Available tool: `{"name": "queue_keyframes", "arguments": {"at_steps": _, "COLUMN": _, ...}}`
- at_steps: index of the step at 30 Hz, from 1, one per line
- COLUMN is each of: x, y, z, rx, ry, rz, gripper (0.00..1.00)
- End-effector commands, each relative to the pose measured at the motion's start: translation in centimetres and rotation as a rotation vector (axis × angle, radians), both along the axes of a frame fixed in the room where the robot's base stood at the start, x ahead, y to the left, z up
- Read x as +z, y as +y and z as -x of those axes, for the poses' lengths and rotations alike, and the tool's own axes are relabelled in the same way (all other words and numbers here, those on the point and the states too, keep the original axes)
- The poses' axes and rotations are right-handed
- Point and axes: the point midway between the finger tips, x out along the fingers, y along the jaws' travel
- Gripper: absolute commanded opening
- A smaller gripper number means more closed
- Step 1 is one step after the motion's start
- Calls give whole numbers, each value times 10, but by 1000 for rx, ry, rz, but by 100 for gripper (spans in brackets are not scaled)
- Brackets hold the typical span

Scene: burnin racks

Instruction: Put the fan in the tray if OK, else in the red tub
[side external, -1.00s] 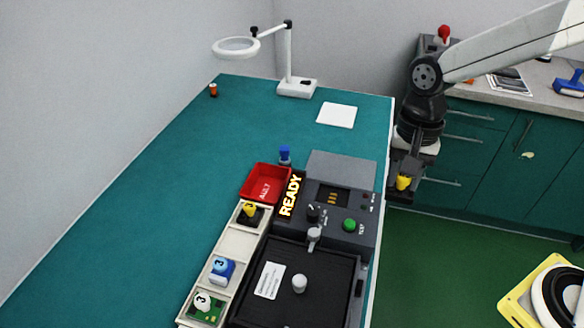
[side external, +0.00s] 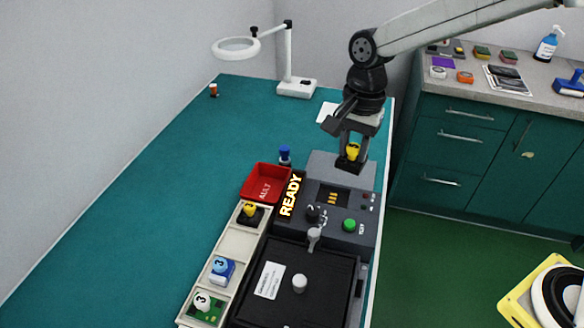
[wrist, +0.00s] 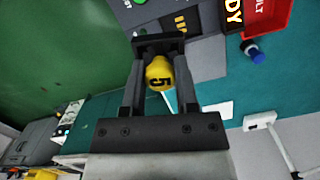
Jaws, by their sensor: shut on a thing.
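My gripper (side external: 352,158) is shut on a part with a yellow cap and black base, which I take as the fan (side external: 353,151). It hangs above the back of the grey tester (side external: 335,168). In the wrist view, the fan (wrist: 160,76) sits between the fingers (wrist: 158,82), its cap marked 5. The red tub (side external: 262,171), its label partly readable, stands left of the tester. The pale tray (side external: 236,241) runs in front of the tub. It holds a yellow-capped black part (side external: 250,212), a blue part (side external: 222,268) and a green part (side external: 204,306).
The tester has a lit READY sign (side external: 290,195), a green button (side external: 349,225) and a shut black lid (side external: 325,285). A magnifier lamp (side external: 294,88) stands at the back. The bench's left side is clear.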

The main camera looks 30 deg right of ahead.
Motion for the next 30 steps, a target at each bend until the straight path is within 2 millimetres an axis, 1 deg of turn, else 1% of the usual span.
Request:
{"name": "queue_keyframes", "arguments": {"at_steps": 1, "x": -1, "y": 4, "z": -10, "rx": -22, "ry": 0, "rz": 1, "gripper": 0}}
{"name": "queue_keyframes", "arguments": {"at_steps": 6, "x": -3, "y": 18, "z": -42, "rx": -107, "ry": -2, "rz": 1, "gripper": 0}}
{"name": "queue_keyframes", "arguments": {"at_steps": 15, "x": -11, "y": 42, "z": -92, "rx": -255, "ry": -1, "rz": 1, "gripper": 0}}
{"name": "queue_keyframes", "arguments": {"at_steps": 24, "x": -25, "y": 64, "z": -136, "rx": -404, "ry": 0, "rz": -2, "gripper": 0}}
{"name": "queue_keyframes", "arguments": {"at_steps": 30, "x": -34, "y": 76, "z": -158, "rx": -491, "ry": 0, "rz": -5, "gripper": 0}}
